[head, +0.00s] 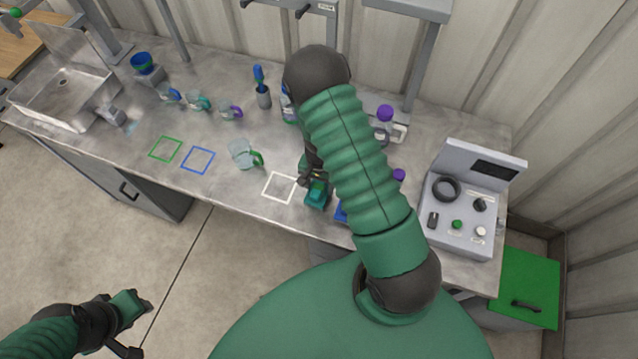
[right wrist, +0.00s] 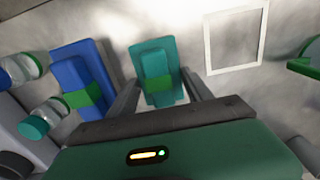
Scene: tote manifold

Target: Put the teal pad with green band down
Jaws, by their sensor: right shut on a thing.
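The teal pad with green band (right wrist: 152,62) is between the two fingers of my right gripper (right wrist: 160,92) in the right wrist view. The gripper is shut on it. In the head view the teal pad (head: 318,190) shows near the bench's front edge, just right of a white square outline (head: 281,187). That outline (right wrist: 207,45) also shows right of the pad in the right wrist view. I cannot tell whether the pad touches the bench. My right arm hides part of the gripper. My left gripper (head: 138,325) is over the floor at lower left, its fingers unclear.
A blue pad with a green band (right wrist: 68,75) lies left of the teal pad. A clear mug with a green handle (head: 243,153) stands left of the white outline. Green (head: 165,149) and blue (head: 198,159) outlines are farther left. A control box (head: 462,215) stands at right.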

